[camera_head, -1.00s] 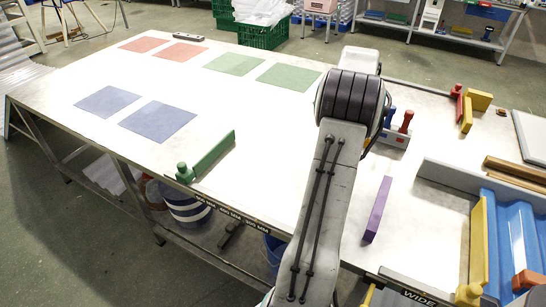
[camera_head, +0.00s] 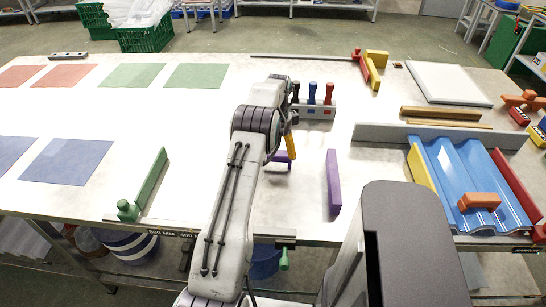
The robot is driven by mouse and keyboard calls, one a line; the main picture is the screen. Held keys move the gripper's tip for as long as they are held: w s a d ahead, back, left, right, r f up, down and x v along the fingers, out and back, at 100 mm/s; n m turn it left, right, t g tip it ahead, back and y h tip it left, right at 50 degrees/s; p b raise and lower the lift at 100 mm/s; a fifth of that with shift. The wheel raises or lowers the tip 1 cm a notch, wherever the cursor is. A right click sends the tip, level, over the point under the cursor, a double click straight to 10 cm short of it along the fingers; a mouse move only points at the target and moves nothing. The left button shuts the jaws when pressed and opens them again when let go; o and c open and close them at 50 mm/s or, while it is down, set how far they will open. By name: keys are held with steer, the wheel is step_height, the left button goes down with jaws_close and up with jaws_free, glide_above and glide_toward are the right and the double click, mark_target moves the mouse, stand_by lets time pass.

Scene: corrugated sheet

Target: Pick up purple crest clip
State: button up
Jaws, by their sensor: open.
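A small purple piece (camera_head: 282,160), which looks like the crest clip, lies on the white table just right of my arm. Its left part is hidden by the arm. A longer, plain purple bar (camera_head: 333,182) stands on the table to its right, apart from it. My gripper (camera_head: 290,143) is at the far end of the arm, mostly hidden behind it. A yellow-orange part of it shows just above the small purple piece. The gripper is open; I cannot tell whether it touches the piece.
A pale rack (camera_head: 315,112) with black, blue and red handles stands just behind. A blue corrugated sheet (camera_head: 455,172) lies right, beside a grey rail (camera_head: 440,135). A green bar with a knob (camera_head: 150,182) is left. The table's left middle is clear.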

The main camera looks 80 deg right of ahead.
mark_target(276, 159)
steer(key=shift+w+a+f+p, duration=0.15)
steer(key=shift+f+p, duration=0.25)
steer(key=shift+f, duration=2)
steer(key=c, duration=1.4)
